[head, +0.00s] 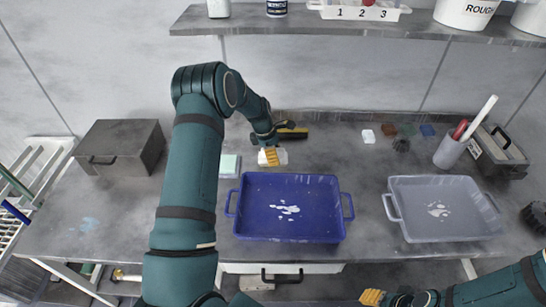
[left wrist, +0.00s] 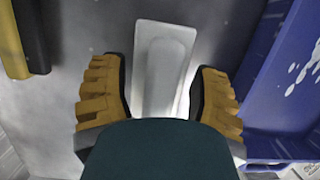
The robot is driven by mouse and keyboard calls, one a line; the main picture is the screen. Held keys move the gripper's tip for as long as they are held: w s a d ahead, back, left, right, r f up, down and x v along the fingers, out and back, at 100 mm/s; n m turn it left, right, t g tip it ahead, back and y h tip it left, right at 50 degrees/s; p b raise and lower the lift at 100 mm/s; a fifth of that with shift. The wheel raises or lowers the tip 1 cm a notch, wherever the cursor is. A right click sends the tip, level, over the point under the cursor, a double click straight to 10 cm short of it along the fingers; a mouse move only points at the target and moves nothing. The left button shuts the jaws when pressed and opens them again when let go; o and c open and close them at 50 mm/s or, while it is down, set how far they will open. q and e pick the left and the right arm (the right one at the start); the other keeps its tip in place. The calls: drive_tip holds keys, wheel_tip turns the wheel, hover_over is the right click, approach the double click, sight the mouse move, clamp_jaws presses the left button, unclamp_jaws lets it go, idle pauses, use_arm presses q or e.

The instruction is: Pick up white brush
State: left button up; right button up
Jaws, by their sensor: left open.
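The white brush (head: 282,156) lies on the grey bench behind the blue tray, partly hidden by my left gripper (head: 270,156). In the left wrist view the white brush (left wrist: 163,62) is a pale long block with a rounded raised middle. My left gripper (left wrist: 157,100) is open, its yellow ribbed fingers on either side of the near part of the brush, with a gap on each side. The near end of the brush is hidden by my gripper body. My right gripper (head: 373,297) is low at the front right, away from the brush; its jaw opening is unclear.
A blue tray (head: 245,223) with white splashes stands in front of the brush. A black and yellow tool (head: 292,133) lies just behind it. A pale green block (head: 229,165) is to the left. A grey tray (head: 400,192) and grey cup (head: 449,152) stand further right.

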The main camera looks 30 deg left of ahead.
use_arm(q)
drive_tip(key=shift+f, duration=0.2)
drive_tip(key=shift+o, duration=0.2)
clamp_jaws()
